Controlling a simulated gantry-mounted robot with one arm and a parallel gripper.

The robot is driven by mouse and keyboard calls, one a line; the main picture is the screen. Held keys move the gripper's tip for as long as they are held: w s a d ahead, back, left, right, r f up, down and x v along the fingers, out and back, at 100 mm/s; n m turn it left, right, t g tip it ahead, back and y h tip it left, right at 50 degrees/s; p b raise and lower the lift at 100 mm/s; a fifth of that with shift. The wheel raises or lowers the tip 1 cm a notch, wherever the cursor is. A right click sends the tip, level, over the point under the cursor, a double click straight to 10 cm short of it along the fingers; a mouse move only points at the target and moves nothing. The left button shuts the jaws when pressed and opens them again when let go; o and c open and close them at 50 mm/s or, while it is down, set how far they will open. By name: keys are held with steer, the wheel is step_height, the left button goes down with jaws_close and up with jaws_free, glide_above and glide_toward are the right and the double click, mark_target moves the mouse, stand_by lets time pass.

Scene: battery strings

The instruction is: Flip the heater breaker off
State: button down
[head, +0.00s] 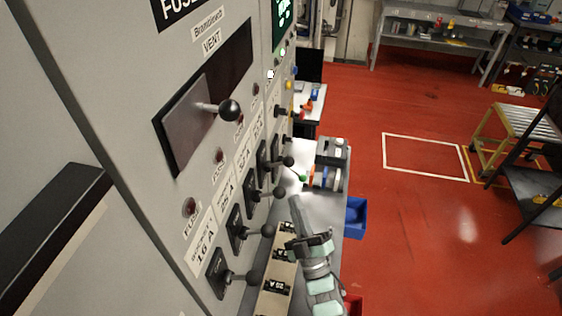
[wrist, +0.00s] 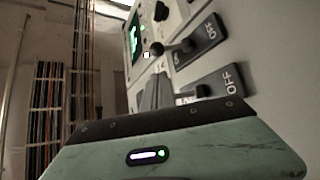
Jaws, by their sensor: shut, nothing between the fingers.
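A grey panel in the head view carries a column of black breakers with ball-ended levers: the lowest (head: 217,273), the one above it (head: 235,229), a third (head: 250,190) and a fourth (head: 262,160). I cannot read which is labelled heater. My gripper (head: 294,199) is shut and empty, to the right of the levers and close to the panel. In the wrist view my gripper (wrist: 157,85) has its fingers near two breaker plates (wrist: 198,42) marked OFF. A black ball knob (wrist: 156,49) shows just beyond the fingertips. I cannot tell whether they touch a lever.
A vent lever with a black ball (head: 229,110) juts from the panel above. A bench with a grey device (head: 331,152) and a blue bin (head: 355,217) stands behind my gripper. The red floor (head: 430,240) to the right is open, with a cart (head: 515,128) beyond.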

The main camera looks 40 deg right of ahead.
mark_target(283, 163)
steer(key=p+x, duration=0.2)
steer(key=x, duration=0.8)
